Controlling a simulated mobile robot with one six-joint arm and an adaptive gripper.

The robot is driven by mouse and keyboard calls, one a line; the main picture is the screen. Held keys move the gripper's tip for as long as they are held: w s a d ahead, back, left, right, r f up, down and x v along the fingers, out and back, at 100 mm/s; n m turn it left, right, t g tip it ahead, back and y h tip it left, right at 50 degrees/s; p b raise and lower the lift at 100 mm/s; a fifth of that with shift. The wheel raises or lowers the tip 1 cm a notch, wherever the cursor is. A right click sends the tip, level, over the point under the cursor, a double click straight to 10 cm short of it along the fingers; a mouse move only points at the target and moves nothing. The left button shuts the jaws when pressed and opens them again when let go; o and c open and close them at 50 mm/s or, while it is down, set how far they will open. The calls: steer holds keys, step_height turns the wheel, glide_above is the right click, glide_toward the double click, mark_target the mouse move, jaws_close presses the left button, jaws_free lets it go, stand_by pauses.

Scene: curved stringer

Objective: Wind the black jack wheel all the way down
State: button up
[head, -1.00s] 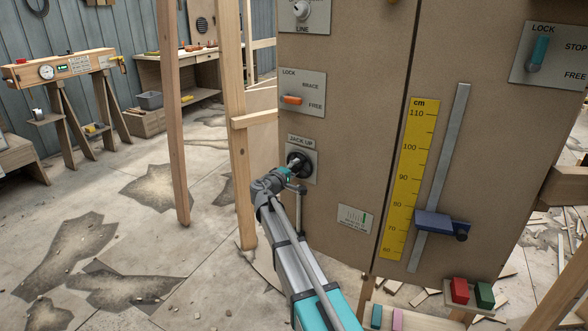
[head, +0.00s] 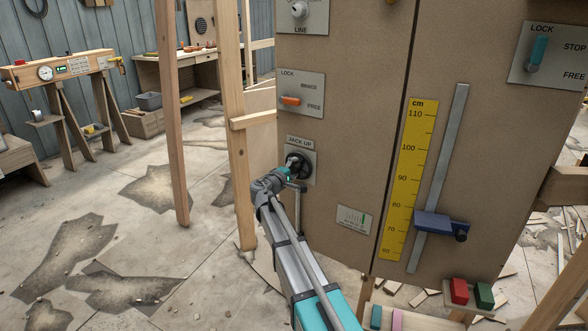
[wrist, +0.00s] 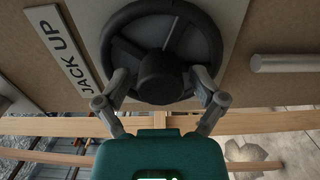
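The black jack wheel (head: 298,168) sits on a plate marked JACK UP on the brown panel. In the wrist view the wheel (wrist: 162,50) fills the top middle, with a round dark hub, spokes and a light line on its upper part. My gripper (head: 290,173) is at the wheel. In the wrist view the two fingers of my gripper (wrist: 160,80) stand apart, one on each side of the hub, overlapping the lower rim. Whether they press on the hub or rim cannot be told.
A yellow cm scale (head: 408,180) with a blue slider (head: 440,222) between about 70 and 80 is to the right. An orange lever (head: 291,101) is above the wheel. A wooden post (head: 235,130) stands close at left. Red (head: 459,291) and green (head: 484,295) blocks are lower right.

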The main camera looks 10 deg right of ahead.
steer(key=shift+s+a, duration=0.1)
steer(key=shift+s, duration=0.05)
steer(key=v, duration=1.1)
steer(key=shift+s+a, duration=0.25)
steer(key=shift+a, duration=0.05)
steer(key=s+d+f+m+g+y, duration=0.4)
steer(key=s+d+f+m+g, duration=0.3)
steer(key=s+d+f, duration=0.6)
steer(key=s+a+f+m+g+y, duration=0.1)
steer(key=s+f+g+y, duration=0.15)
steer(key=s, duration=0.35)
steer(key=s+a+f+m+g+y+p, duration=0.1)
steer(key=s+a+g+y, duration=0.15)
steer(key=s, duration=0.25)
steer(key=s+f+g+y, duration=0.1)
steer(key=s+y, duration=0.2)
steer(key=s, duration=0.3)
step_height(320, 180, up, 25)
steer(key=p, duration=2.5)
steer(key=shift+w+a, duration=0.15)
steer(key=shift+w, duration=0.15)
